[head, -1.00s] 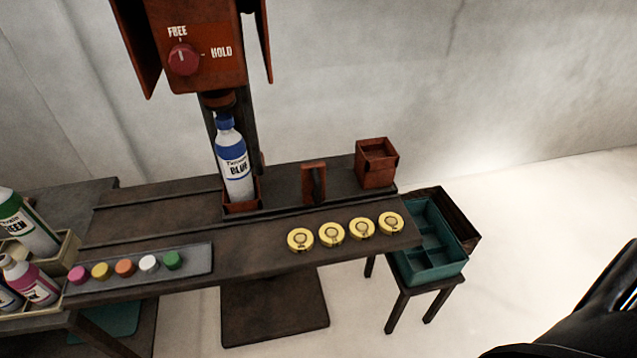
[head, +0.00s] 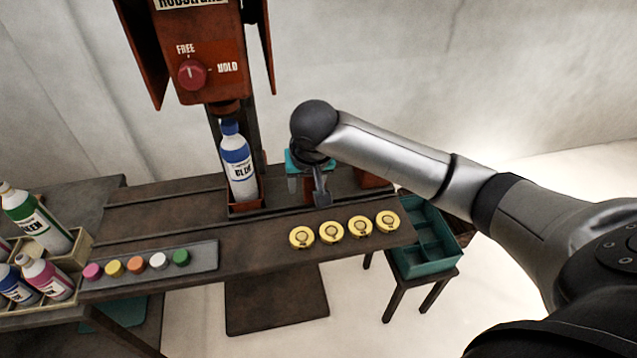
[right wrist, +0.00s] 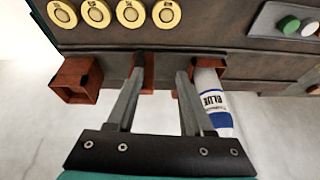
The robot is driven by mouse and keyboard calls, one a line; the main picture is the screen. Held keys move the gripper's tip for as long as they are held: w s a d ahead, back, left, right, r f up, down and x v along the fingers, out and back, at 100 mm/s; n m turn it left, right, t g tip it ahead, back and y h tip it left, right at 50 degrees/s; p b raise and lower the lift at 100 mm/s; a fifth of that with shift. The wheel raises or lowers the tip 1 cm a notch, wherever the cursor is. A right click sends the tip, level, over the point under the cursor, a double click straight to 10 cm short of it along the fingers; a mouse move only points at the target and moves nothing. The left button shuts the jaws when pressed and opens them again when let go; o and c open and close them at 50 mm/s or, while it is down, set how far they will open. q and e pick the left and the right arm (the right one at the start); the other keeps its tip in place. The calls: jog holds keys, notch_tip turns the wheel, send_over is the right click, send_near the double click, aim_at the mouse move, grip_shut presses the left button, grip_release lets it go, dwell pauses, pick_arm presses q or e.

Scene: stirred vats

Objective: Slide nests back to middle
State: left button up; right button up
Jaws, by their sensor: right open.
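A red-brown nest (head: 247,206) on the rail holds an upright white bottle (head: 238,170) with a blue cap, below the orange machine head. A second, box-shaped nest (head: 372,179) stands at the rail's right end, partly behind my right arm; it shows empty in the right wrist view (right wrist: 75,82). Between them stands a thin red upright piece (right wrist: 148,72). My right gripper (head: 308,190) is open over the rail at this piece. In the right wrist view the piece lies between its fingers, close to the left finger; contact is unclear. My left gripper is not in view.
Several yellow round discs (head: 331,232) lie on the bench front. A grey strip (head: 205,262) with coloured caps is at left, beside a crate (head: 80,243) of bottles. A teal tray (head: 428,262) sits on a stool at right. The machine's red knob (head: 191,74) points up towards FREE.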

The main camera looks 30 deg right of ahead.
jog(key=d+r+m+h, duration=0.1)
jog(key=d+r, duration=0.2)
jog(key=r, duration=0.2)
jog(key=b, duration=0.3)
send_near(312, 180)
jog(key=f, duration=0.2)
jog(key=d+f, duration=0.1)
jog(key=f, duration=0.4)
jog(key=shift+s+d+f, duration=0.15)
jog(key=shift+s+f, duration=0.15)
jog(key=shift+s, duration=0.1)
grip_shut()
dwell(0.6)
